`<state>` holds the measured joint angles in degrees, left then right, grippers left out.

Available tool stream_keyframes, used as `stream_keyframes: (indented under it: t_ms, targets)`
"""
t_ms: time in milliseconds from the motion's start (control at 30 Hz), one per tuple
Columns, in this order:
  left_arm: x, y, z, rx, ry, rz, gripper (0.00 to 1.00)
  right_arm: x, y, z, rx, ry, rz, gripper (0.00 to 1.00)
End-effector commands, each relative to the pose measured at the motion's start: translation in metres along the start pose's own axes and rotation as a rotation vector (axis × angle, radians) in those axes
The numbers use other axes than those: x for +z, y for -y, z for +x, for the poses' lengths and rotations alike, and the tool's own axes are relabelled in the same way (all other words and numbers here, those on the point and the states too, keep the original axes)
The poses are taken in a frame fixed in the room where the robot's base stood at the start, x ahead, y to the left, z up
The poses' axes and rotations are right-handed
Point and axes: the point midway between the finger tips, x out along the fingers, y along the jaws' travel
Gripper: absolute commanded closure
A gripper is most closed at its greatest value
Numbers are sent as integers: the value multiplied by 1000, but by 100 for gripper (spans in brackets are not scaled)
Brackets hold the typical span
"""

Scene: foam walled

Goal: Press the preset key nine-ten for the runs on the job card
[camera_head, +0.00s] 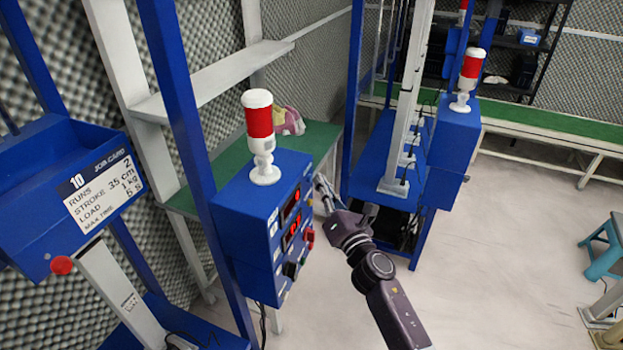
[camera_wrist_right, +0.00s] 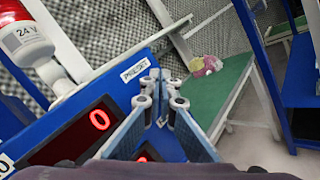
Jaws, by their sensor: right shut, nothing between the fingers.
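The job card (camera_head: 103,187) on the blue machine at left reads 10 at its top, RUNS 2, STROKE 35 cm and LOAD 1 kg. The blue control box (camera_head: 243,220) has red digit displays (camera_head: 291,207) and several small keys and knobs on its right-hand face. In the right wrist view, a display (camera_wrist_right: 85,130) shows a red 0 beside a white PRESET label (camera_wrist_right: 135,70). My right gripper (camera_head: 320,183) is shut and empty, beside the upper part of that face; its tips show near the label in the wrist view (camera_wrist_right: 160,78). I cannot tell contact. The preset keys are not legible. My left gripper is out of view.
A red-and-white beacon (camera_head: 260,135) stands on the control box. A blue upright (camera_head: 190,130) rises at its left. A green bench (camera_head: 318,138) with a pink-yellow object (camera_head: 288,121) is behind. Another blue machine (camera_head: 385,160) stands to the right.

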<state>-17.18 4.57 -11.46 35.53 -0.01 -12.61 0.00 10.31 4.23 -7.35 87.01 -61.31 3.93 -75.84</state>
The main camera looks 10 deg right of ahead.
Motion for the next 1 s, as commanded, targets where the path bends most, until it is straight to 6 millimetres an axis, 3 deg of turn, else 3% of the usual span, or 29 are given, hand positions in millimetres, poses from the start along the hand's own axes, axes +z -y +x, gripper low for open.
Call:
stream_keyframes:
  t_ms: [567,1000]
  targets:
    - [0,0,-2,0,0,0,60,7,7,-9,-1,1,-1,100]
    - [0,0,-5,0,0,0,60,27,28,-37,-1,0,-2,100]
